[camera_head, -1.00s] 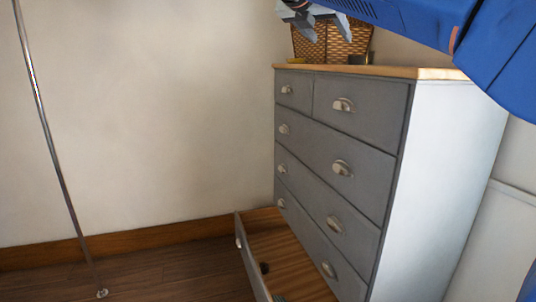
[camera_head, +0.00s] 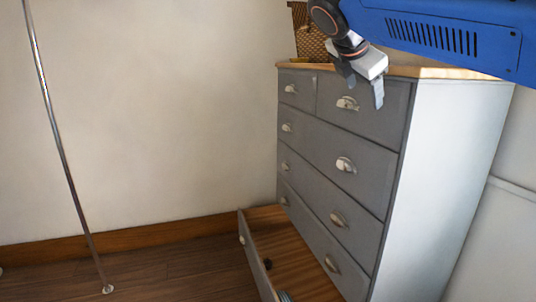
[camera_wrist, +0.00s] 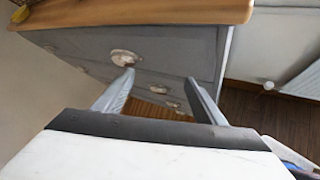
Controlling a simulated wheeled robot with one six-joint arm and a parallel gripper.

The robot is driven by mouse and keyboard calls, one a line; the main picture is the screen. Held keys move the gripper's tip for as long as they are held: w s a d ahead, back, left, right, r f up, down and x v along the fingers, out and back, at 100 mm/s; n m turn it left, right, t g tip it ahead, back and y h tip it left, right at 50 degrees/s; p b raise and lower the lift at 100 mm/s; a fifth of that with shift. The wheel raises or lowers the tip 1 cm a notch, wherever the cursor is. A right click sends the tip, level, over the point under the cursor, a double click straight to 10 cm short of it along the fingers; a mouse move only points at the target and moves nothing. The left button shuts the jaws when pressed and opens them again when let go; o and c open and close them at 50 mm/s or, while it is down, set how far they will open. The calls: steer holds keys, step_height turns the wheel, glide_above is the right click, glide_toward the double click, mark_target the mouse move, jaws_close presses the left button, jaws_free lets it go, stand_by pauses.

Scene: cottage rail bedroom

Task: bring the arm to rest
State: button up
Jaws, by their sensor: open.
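My gripper (camera_head: 365,90) hangs at the end of my blue arm in the head view, in front of the top of a grey chest of drawers (camera_head: 395,140). Its two fingers point down and stand apart, with nothing between them. In the wrist view my gripper (camera_wrist: 158,82) is also open and empty, with the chest's drawer fronts (camera_wrist: 170,48) beyond the fingers. My arm hides part of the wooden top.
The chest's bottom drawer (camera_head: 250,255) is pulled out, with a few small dark items inside. A wicker basket (camera_head: 309,42) stands on the wooden top (camera_head: 440,72). A thin metal pole (camera_head: 64,160) rises at the left. The floor (camera_head: 170,275) between is clear.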

steer(key=s+d+f+m+g+y, duration=0.1)
steer(key=s+d+f+m+y, duration=0.1)
steer(key=s+f+m, duration=0.5)
steer(key=s+d+f+m+g+y, duration=0.1)
steer(key=s+f+m, duration=0.7)
steer(key=f, duration=1.2)
steer(key=s+d+f+m+g+y, duration=0.2)
steer(key=s+f+m, duration=0.5)
steer(key=s+f, duration=0.6)
steer(key=shift+s+d+f+m+y, duration=0.2)
steer(key=shift+d+m+y, duration=0.1)
steer(key=shift+d+y, duration=0.2)
steer(key=shift+c, duration=0.3)
